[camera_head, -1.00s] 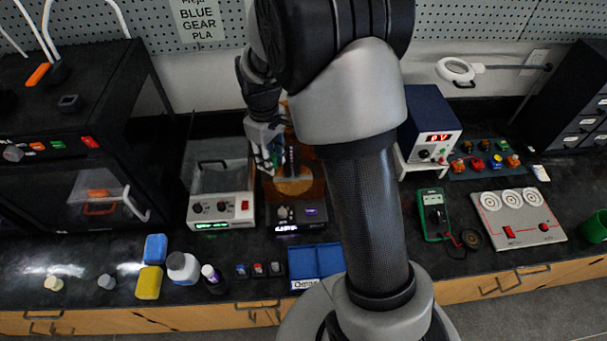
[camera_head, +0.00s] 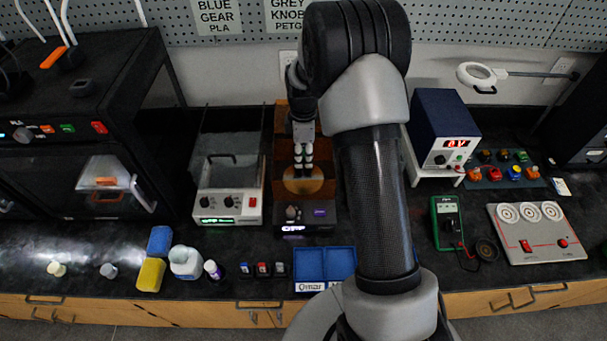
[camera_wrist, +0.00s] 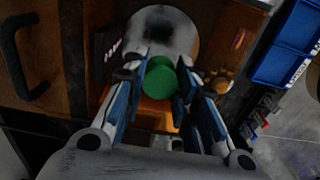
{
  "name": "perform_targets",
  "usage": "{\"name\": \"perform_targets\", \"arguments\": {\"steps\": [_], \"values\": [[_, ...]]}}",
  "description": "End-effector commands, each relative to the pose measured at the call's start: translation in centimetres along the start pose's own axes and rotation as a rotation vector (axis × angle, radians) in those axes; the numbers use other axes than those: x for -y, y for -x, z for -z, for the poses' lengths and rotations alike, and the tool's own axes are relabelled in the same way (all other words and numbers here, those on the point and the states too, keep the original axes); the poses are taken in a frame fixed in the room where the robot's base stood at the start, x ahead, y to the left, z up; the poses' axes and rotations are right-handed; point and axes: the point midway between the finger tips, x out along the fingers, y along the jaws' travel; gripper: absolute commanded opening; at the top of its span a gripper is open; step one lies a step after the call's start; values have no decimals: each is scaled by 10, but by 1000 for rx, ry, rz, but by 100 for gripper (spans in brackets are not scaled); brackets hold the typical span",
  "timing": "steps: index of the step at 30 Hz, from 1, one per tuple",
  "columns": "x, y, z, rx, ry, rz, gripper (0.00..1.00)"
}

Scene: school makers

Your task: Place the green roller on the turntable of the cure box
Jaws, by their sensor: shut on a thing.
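The green roller (camera_wrist: 160,83) is between the two finger pads of my gripper (camera_wrist: 163,75) in the wrist view. My gripper is shut on it. In the head view my gripper (camera_head: 303,166) points down into the open cure box (camera_head: 318,214), over its round turntable (camera_head: 291,185). The roller cannot be made out in the head view. The turntable also shows in the wrist view as a pale shiny disc (camera_wrist: 184,38) behind the roller. I cannot tell whether the roller touches it.
A grey machine with a clear lid (camera_head: 228,204) stands close left of the cure box. A blue tray (camera_head: 310,262) lies in front. A blue power supply (camera_head: 440,125) stands on the right. Bottles and sponges lie along the front left edge.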

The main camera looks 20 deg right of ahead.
Motion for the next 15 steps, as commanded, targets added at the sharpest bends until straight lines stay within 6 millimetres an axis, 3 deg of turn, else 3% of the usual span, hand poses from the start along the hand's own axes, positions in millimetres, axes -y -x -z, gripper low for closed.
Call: {"name": "perform_targets", "arguments": {"steps": [1, 3, 11, 15], "values": [[0, -14, 0, 0, 0, 2, 13], [0, -24, 0, 0, 0, 1, 13], [0, -43, 0, 0, -1, 0, 13], [0, -65, 0, 0, -1, 1, 13]]}}
